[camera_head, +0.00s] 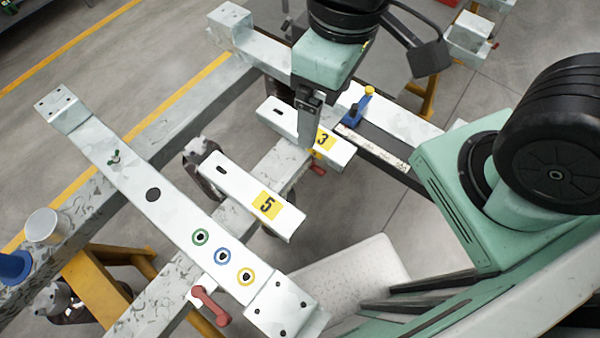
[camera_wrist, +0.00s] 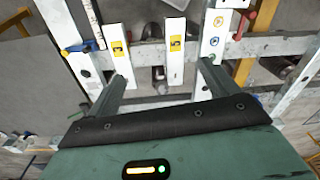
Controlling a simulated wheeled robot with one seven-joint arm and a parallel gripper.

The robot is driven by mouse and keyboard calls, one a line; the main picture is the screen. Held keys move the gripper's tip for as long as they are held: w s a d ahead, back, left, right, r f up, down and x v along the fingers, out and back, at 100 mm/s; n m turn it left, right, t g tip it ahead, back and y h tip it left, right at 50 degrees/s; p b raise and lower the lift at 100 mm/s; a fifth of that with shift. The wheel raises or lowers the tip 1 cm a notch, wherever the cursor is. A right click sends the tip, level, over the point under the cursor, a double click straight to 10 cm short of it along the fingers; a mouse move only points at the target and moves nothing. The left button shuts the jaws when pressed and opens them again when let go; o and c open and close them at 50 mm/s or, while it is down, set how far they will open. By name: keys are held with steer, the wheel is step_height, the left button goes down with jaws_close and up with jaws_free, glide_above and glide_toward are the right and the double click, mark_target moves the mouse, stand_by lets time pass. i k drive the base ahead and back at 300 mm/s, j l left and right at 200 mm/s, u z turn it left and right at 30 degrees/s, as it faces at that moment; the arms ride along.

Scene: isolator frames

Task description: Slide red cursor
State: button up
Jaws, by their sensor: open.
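A red handle-like piece (camera_head: 210,306) sits at the lower edge of the white plate with the coloured rings. A red handle also shows at the upper right of the wrist view (camera_wrist: 245,24). A smaller red part (camera_head: 318,169) shows beside the number 3 bar. I cannot tell which of these is the cursor. My gripper (camera_head: 309,143) points down by the number 3 bar, apart from the red handle. One finger is hidden in the head view.
White bars numbered 3 (camera_head: 275,115) and 5 (camera_head: 235,187) stand beneath and beside my gripper. A blue slider with a yellow top (camera_head: 354,109) sits on a scaled rail. The long ringed plate (camera_head: 130,170) crosses the left. Grey and yellow frame beams surround these parts.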

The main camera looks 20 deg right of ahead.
mark_target(319, 170)
steer(key=k+j+z, duration=0.1)
steer(key=k, duration=0.45)
steer(key=k+j+z, duration=0.1)
steer(key=k, duration=0.4)
